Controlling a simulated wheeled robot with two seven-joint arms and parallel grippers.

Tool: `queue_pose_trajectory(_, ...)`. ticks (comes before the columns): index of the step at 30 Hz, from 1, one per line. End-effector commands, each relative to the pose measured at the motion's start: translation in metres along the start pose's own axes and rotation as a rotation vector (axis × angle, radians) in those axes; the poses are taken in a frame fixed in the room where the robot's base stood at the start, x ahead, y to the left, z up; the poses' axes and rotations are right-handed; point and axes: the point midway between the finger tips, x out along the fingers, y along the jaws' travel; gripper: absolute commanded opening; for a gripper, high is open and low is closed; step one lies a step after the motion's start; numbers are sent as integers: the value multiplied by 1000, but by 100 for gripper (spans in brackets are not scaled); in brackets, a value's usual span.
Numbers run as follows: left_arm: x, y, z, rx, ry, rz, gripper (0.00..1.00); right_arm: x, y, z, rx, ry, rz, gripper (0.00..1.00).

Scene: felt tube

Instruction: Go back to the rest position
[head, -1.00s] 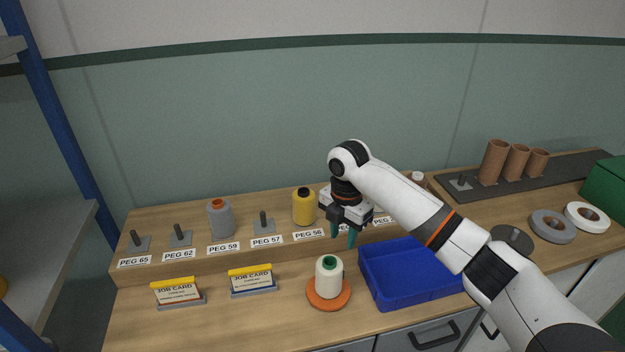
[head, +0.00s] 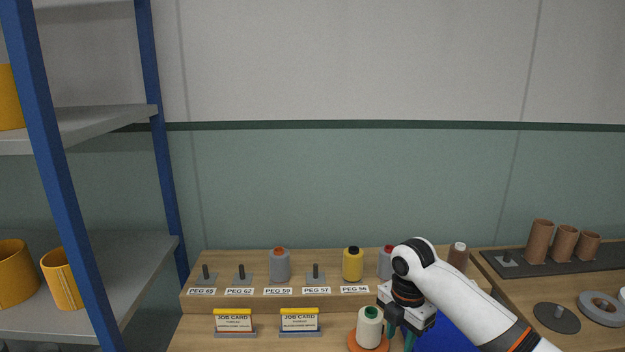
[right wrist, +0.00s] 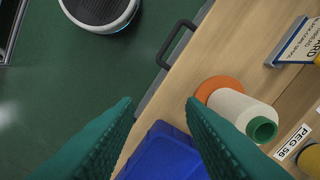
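My right gripper (head: 408,338) is at the front of the bench, above the blue bin and just right of a white thread cone (head: 369,328). In the right wrist view its two teal fingers (right wrist: 160,125) are apart with nothing between them. The white cone (right wrist: 243,112), with a green core, stands on an orange disc (right wrist: 212,88), which also shows in the head view (head: 354,347). The blue bin (right wrist: 163,158) lies below the fingers. My left gripper is not in view.
Pegs and spools, among them a grey one (head: 279,265) and a yellow one (head: 353,264), stand on the raised ledge. Two job cards (head: 234,321) stand in front. A blue-posted shelf (head: 90,256) with yellow pots is at left. Brown tubes (head: 540,240) stand at right.

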Motion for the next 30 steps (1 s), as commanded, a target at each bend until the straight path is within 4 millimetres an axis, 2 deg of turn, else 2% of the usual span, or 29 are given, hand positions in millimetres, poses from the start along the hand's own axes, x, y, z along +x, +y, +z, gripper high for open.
queue_pose_trajectory(11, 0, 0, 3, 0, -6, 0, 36, 45, 9, 42, 97, -31, -28, 36)
queue_pose_trajectory(19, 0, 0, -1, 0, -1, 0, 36, 86, 28, 91, 262, -81, -77, 36)
queue_pose_trajectory(23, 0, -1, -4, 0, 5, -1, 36, 110, 48, 124, 418, -128, -115, 36)
queue_pose_trajectory(27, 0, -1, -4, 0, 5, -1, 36, 130, 81, 157, 674, -189, -164, 36)
queue_pose_trajectory(30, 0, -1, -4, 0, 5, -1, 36, 139, 110, 173, 884, -225, -191, 36)
